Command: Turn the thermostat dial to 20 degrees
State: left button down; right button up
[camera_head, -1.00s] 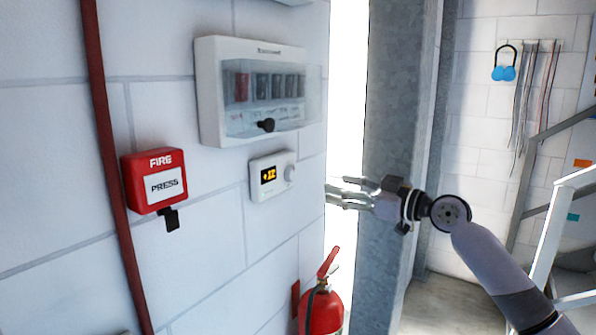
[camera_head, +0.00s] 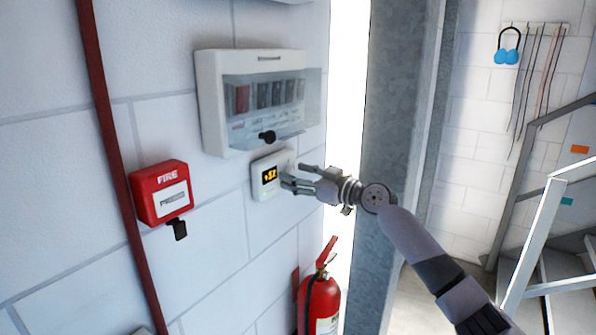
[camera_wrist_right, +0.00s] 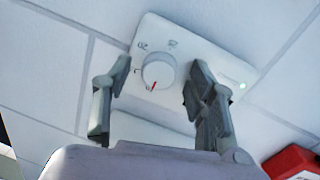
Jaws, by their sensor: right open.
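The white thermostat (camera_head: 264,188) is on the wall below the fuse box, with an amber number on a dark display that is too blurred to read surely. In the head view my right gripper (camera_head: 291,176) is at its right side and hides the dial. The right wrist view shows the round white dial (camera_wrist_right: 158,72) with a red mark pointing to the lower left, and printed marks around it on the thermostat (camera_wrist_right: 222,75). My right gripper (camera_wrist_right: 158,98) is open there, its fingers on either side of the dial, apart from it. My left gripper is not in view.
The fuse box (camera_head: 212,105) with a clear cover and black knob sits just above the thermostat. A red fire call point (camera_head: 162,190) is to the left. A red extinguisher (camera_head: 320,300) is below, and a grey column (camera_head: 392,120) stands right.

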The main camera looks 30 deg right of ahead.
jog(key=shift+c, duration=0.2)
jog(key=c, duration=1.1)
